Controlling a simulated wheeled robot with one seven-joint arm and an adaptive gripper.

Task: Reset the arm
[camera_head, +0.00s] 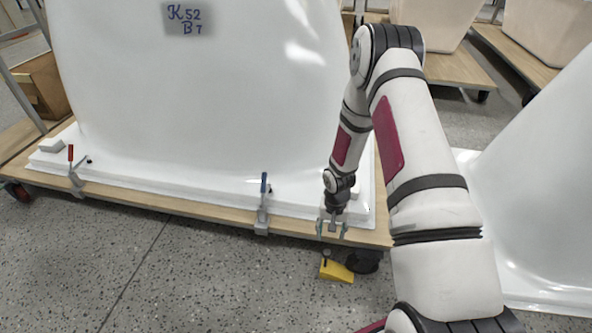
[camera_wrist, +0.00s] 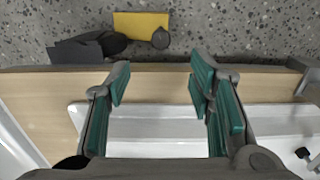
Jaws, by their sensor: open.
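My gripper (camera_head: 332,230) is at the front right corner of a wooden dolly (camera_head: 150,204), pointing down by its front edge. My arm reaches down to it from the right side of the head view. In the wrist view my gripper (camera_wrist: 160,84) is open, with its green-padded fingers spread wide. Nothing is between the fingers; the dolly's wooden edge (camera_wrist: 258,86) and white shell rim (camera_wrist: 160,125) show behind them. I cannot tell whether the fingers touch the dolly.
A large white shell (camera_head: 200,100) marked K52 B7 stands on the dolly. A red-handled clamp (camera_head: 73,172) and a blue-handled clamp (camera_head: 263,203) sit along its front edge. A yellow wedge (camera_head: 337,272) lies on the floor below my gripper. Another white shell (camera_head: 545,190) stands at right.

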